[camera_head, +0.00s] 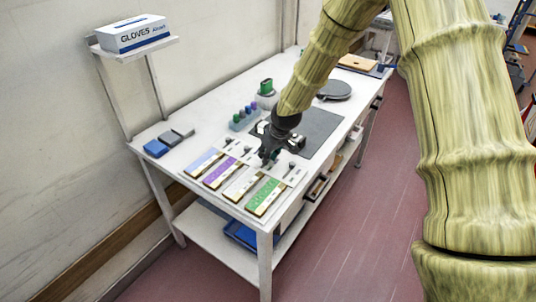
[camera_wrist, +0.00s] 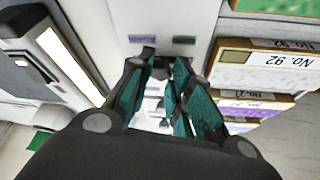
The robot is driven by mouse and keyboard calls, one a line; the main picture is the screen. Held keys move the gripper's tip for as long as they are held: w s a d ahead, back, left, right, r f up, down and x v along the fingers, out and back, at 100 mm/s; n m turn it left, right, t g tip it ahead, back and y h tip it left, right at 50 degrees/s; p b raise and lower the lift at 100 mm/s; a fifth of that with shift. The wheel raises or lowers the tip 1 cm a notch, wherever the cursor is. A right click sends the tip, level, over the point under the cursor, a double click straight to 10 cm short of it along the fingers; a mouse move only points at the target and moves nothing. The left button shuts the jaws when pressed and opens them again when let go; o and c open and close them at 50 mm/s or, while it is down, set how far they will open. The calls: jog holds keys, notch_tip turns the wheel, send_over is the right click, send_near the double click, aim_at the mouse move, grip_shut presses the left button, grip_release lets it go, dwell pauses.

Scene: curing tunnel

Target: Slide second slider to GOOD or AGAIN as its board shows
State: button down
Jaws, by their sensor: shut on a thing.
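Several boards lie in a row along the table's front edge: a blue one (camera_head: 204,163), a purple one (camera_head: 220,171), a white one (camera_head: 242,183) and a green one (camera_head: 265,196). Pale slider plates with dark knobs sit behind them; one knob (camera_head: 291,165) stands behind the green board. My gripper (camera_head: 266,156) is down at the plate behind the white board. In the wrist view, its teal-padded fingers (camera_wrist: 168,100) are close together around a slider knob, which they largely hide. A board marked No. 92 (camera_wrist: 270,59) lies beside them. Purple (camera_wrist: 141,38) and green (camera_wrist: 185,40) labels mark the plate.
Behind the sliders are a dark mat (camera_head: 318,126), a rack of coloured bottles (camera_head: 243,117) and a round grey plate (camera_head: 334,90). Blue and grey blocks (camera_head: 156,148) lie at the left. A glove box (camera_head: 133,33) sits on a raised shelf.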

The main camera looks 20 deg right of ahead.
jog(key=shift+w+d+r, duration=0.1)
jog(key=shift+w+d, duration=0.75)
jog(key=shift+d, duration=0.1)
jog(key=c, duration=1.3)
grip_release()
jog(key=shift+d, duration=0.2)
jog(key=shift+a, duration=0.15)
jog(key=v, duration=1.2)
jog(key=shift+w, duration=0.1)
